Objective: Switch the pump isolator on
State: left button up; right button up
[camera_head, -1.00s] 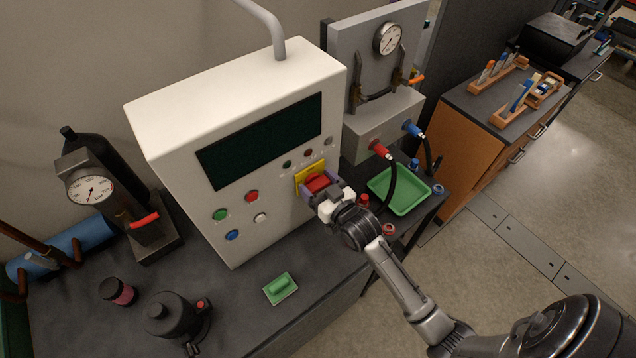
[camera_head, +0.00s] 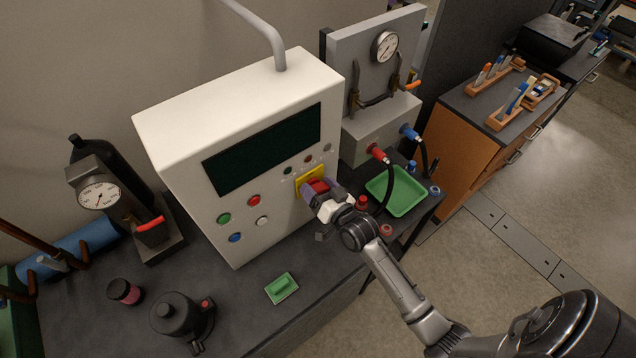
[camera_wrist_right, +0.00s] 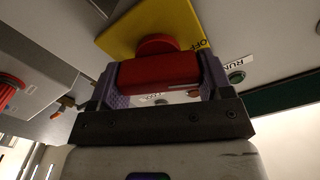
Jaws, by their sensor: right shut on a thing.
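The isolator is a red rotary handle (camera_head: 319,186) on a yellow plate (camera_head: 311,175), low on the right side of the white cabinet's front. My right gripper (camera_head: 321,189) is shut on the red handle, with a purple finger on each side of it. In the right wrist view the red handle (camera_wrist_right: 160,71) lies crosswise between the fingertips (camera_wrist_right: 161,78). The yellow plate (camera_wrist_right: 135,28) is behind it, with the label OFF readable at its edge. Other plate lettering is hidden or too small. My left gripper is not in view.
The white cabinet (camera_head: 190,120) has a dark screen and several coloured buttons. A green tray (camera_head: 398,205) and hoses stand close to the right of my gripper.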

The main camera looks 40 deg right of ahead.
jog(key=m+p, duration=0.1)
jog(key=m, duration=0.2)
jog(key=shift+d+m+p, duration=0.1)
jog(key=shift+m+p, duration=0.3)
jog(key=m+p, duration=0.1)
jog(key=m, duration=0.2)
jog(key=shift+f+m, duration=0.1)
jog(key=shift+m, duration=0.2)
jog(key=m, duration=0.3)
jog(key=shift+d+f+p, duration=0.1)
jog(key=shift+f+p, duration=0.05)
jog(key=shift+p, duration=0.15)
jog(key=shift+f+m, duration=0.1)
jog(key=shift+m, duration=1.5)
jog(key=o, duration=0.9)
